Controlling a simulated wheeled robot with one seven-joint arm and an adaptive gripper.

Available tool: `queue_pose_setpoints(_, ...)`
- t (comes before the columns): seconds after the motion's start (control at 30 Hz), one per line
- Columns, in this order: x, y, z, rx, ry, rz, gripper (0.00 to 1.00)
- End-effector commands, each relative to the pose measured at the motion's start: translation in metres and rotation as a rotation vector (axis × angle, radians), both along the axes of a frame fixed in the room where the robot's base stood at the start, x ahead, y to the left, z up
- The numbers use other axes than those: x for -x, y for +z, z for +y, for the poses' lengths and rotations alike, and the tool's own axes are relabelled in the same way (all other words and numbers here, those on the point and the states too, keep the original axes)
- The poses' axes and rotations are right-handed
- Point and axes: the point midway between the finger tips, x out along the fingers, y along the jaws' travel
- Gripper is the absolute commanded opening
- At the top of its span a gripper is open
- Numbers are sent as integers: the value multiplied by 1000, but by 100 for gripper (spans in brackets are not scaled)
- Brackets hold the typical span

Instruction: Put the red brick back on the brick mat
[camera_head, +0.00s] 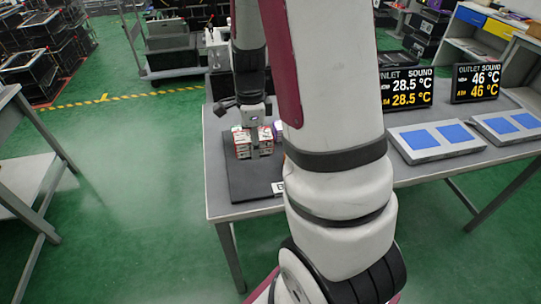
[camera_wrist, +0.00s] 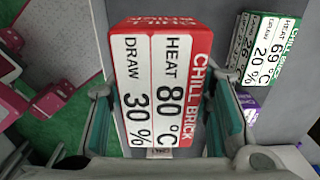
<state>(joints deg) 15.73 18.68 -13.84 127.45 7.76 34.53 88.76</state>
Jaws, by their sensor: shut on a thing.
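The red brick (camera_wrist: 155,85) has a white label reading "CHILL BRICK", "HEAT 80 °C" and "DRAW 30 %". My gripper (camera_wrist: 163,118) is shut on it, with one finger at each side. In the head view, the red brick (camera_head: 241,145) is at the dark brick mat (camera_head: 250,183), partly hidden by my gripper (camera_head: 254,145). It looks upright over the mat's back part. I cannot tell whether its underside touches the mat. A white tag (camera_head: 278,187) is at the mat's front right, partly behind my arm.
In the wrist view, a green-labelled brick (camera_wrist: 268,48) and a purple brick (camera_wrist: 248,104) stand to the right. The grey table (camera_head: 218,198) has a narrow clear strip left of the mat. Temperature displays (camera_head: 405,90) and blue-pad panels (camera_head: 436,138) stand further right.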

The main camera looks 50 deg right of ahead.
Motion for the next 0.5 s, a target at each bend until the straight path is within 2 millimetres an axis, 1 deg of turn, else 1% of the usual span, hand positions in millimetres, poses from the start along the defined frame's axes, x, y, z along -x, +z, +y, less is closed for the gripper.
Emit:
queue_pose_setpoints(0.2,1,-38,0,-3,-1,6,7)
queue_pose_setpoints(0.3,1,-52,0,-1,-1,4,7)
queue_pose_setpoints(0.5,0,-65,0,-1,-1,1,7)
